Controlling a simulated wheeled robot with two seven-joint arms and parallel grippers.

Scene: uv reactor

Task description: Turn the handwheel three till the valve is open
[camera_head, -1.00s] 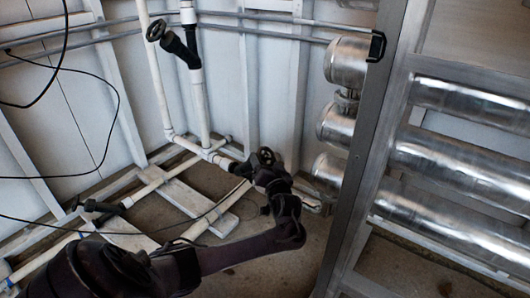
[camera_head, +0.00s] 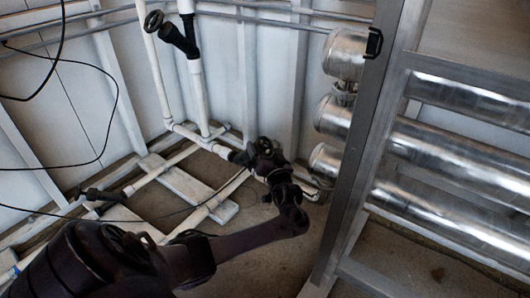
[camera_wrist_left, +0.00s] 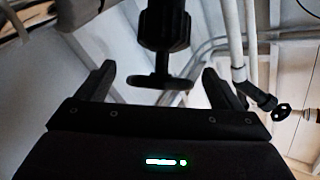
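A dark valve with a handwheel (camera_wrist_left: 160,82) shows in the left wrist view. The wheel is seen nearly edge-on, below the valve body (camera_wrist_left: 163,28). My left gripper (camera_wrist_left: 158,76) is open, with one finger on each side of the wheel and gaps showing on both sides. In the head view my left gripper (camera_head: 266,160) is at the dark valve on the low white pipe and largely hides its wheel. I cannot tell the wheel's turned position. My right gripper is not in view.
Another handwheel (camera_head: 153,20) sits on an upright pipe at the upper left, and a dark valve (camera_head: 95,194) is low at the left. Silver cylinders (camera_head: 345,55) and a metal frame (camera_head: 362,130) stand to the right. A black cable (camera_head: 118,100) hangs at the left.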

